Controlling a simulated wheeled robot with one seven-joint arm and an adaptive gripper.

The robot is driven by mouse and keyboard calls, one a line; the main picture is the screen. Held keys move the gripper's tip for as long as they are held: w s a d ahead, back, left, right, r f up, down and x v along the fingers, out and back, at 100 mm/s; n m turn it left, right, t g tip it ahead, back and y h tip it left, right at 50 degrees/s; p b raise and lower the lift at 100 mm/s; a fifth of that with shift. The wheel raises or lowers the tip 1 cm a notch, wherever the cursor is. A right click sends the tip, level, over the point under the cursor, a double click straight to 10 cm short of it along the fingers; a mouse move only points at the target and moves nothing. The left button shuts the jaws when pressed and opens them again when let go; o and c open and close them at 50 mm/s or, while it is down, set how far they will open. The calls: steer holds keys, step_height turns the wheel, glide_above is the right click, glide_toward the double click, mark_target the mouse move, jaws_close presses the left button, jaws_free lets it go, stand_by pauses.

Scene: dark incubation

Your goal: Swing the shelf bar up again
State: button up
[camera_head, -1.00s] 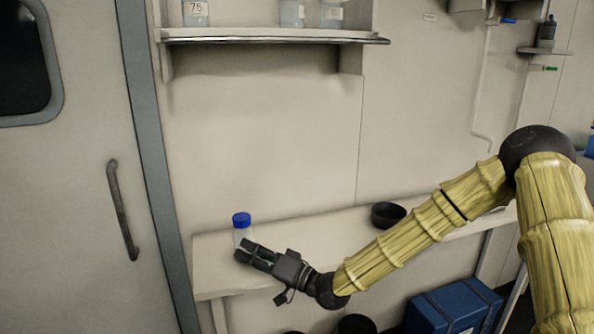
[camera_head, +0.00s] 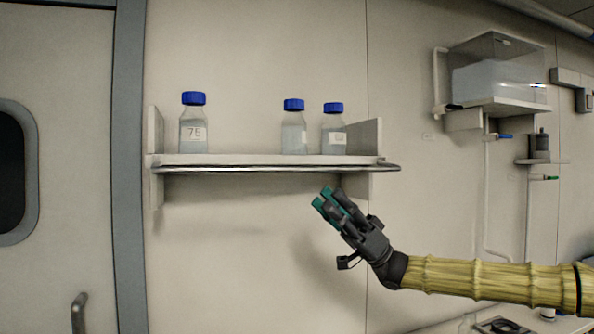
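The shelf bar (camera_head: 270,169) is a thin metal rail along the front edge of the wall shelf (camera_head: 255,159). It lies low, level with the board, and its right end sticks out past the shelf's side panel. The bottles above stand clear of it. My gripper (camera_head: 323,198), dark with teal finger pads, is in front of the wall, just below the right part of the bar. It points up and left and appears apart from the bar. Its fingers look close together and nothing shows between them, but their opening is unclear at this angle.
Three blue-capped bottles stand on the shelf: one labelled 76 (camera_head: 193,124) at the left and two (camera_head: 294,127) (camera_head: 334,129) at the right. A clear box (camera_head: 497,75) sits on a bracket at the upper right. Bare wall lies below the shelf.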

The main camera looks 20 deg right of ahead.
mark_target(300, 170)
steer(key=p+x, duration=0.3)
steer(key=x, duration=0.7)
steer(key=shift+p, duration=0.3)
jaws_close()
